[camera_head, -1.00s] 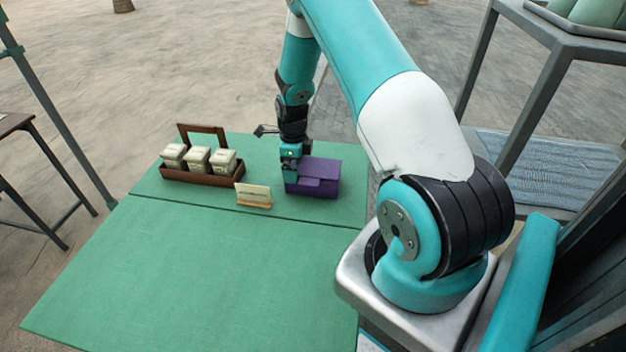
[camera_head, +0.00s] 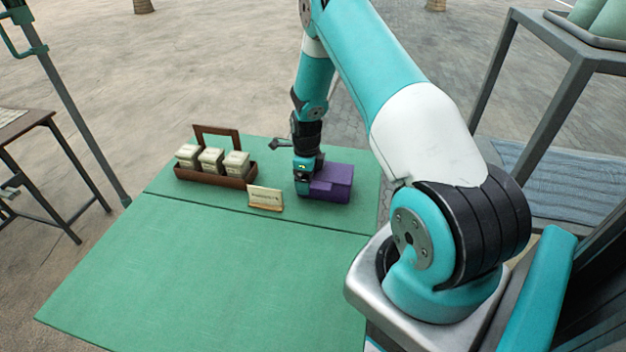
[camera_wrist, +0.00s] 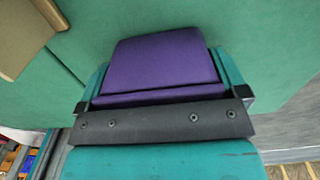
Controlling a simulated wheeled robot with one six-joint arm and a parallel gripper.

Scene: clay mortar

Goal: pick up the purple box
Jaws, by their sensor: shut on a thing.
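The purple box (camera_head: 338,186) is at the far right of the green table (camera_head: 200,260), with its lid closed. My gripper (camera_head: 304,186) comes down from above on its left part and hides some of it. In the wrist view the purple box (camera_wrist: 160,65) lies between the two teal fingers of my gripper (camera_wrist: 160,82), which is shut on it. The box is at or very close to the table top; I cannot tell whether there is a gap beneath it.
A small sign (camera_head: 266,198) stands just left of the box. A brown wooden carrier (camera_head: 216,178) with three pale containers (camera_head: 211,160) is further left. The near part of the table is clear. A grey metal frame (camera_head: 545,95) stands at the right.

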